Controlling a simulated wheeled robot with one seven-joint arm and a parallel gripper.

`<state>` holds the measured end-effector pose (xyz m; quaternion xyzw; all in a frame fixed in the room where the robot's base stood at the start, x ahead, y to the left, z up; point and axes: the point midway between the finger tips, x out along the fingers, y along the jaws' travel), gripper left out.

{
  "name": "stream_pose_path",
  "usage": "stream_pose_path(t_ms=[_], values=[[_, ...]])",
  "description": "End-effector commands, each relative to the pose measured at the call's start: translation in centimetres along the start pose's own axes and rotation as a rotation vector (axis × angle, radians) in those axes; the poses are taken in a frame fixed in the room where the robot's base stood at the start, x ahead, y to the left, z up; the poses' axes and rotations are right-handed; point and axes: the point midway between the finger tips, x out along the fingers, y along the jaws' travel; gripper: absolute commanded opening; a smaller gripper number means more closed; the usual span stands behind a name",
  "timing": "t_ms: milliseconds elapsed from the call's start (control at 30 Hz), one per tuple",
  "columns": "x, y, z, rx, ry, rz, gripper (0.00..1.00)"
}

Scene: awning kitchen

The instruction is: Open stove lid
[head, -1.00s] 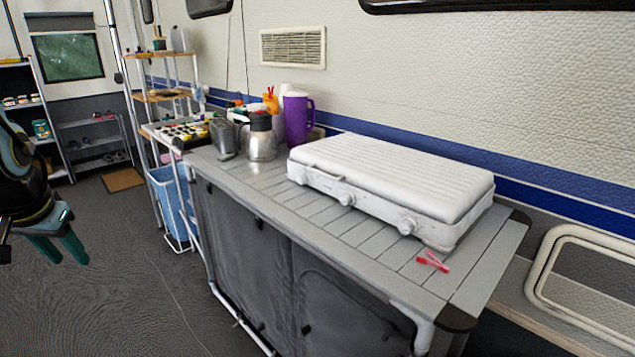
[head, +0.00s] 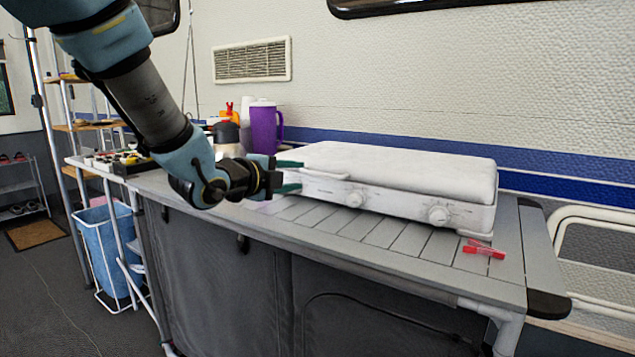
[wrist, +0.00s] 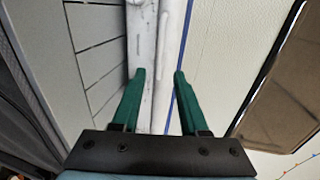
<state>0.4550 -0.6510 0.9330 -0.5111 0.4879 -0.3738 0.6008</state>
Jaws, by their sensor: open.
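My gripper (head: 290,176) is open at the stove's left front end, by the handle. In the wrist view, the green fingers (wrist: 160,80) stand apart on either side of the stove's white edge (wrist: 160,60). I cannot tell whether they touch it.
A red clip-like item (head: 484,250) lies on the table (head: 380,236) at the right front. A purple mug (head: 264,128) and a metal jug (head: 227,138) stand behind my gripper. The wall rises behind the stove. A blue bin (head: 105,248) stands on the floor at left.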

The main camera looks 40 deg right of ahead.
Motion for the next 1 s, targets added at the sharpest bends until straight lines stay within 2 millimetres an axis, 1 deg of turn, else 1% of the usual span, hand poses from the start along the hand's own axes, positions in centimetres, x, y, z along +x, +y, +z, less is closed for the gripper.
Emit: stream_pose_path(t_ms=[300, 500, 600, 700, 967, 1000], values=[[5.6, -0.1, 0.0, -0.004, -0.001, 0.002, 0.44], [8.6, 0.0, 0.1, -0.004, -0.003, 0.003, 0.44], [9.4, 0.0, 0.1, -0.004, -0.003, 0.002, 0.44], [9.9, 0.0, 0.1, -0.004, -0.003, 0.003, 0.44], [10.0, 0.0, 0.1, -0.005, -0.003, 0.003, 0.44], [10.0, 0.0, 0.1, -0.005, -0.004, 0.003, 0.41]])
